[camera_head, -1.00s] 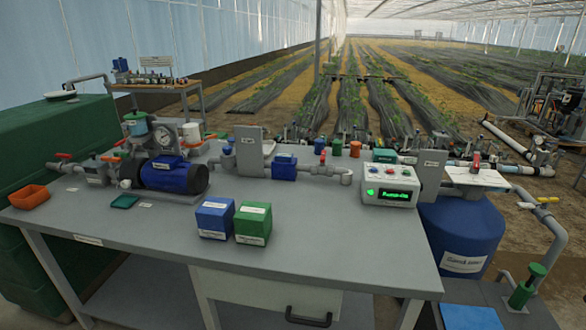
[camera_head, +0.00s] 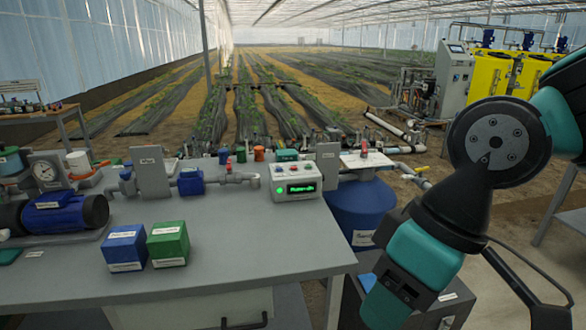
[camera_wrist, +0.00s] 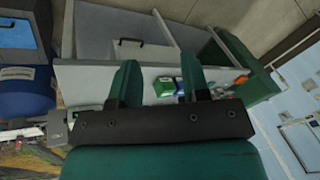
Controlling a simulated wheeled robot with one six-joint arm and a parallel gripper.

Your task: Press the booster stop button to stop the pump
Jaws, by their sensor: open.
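The control box (camera_head: 296,186) is light grey with a lit green display reading what looks like "Pump: On". It stands near the right back end of the grey bench. In the head view my arm is at the right, clear of the box.
A blue box (camera_head: 124,248) and a green box (camera_head: 168,243) stand on the bench front. A blue drum (camera_head: 360,207) stands right of the bench. The bench between is clear.

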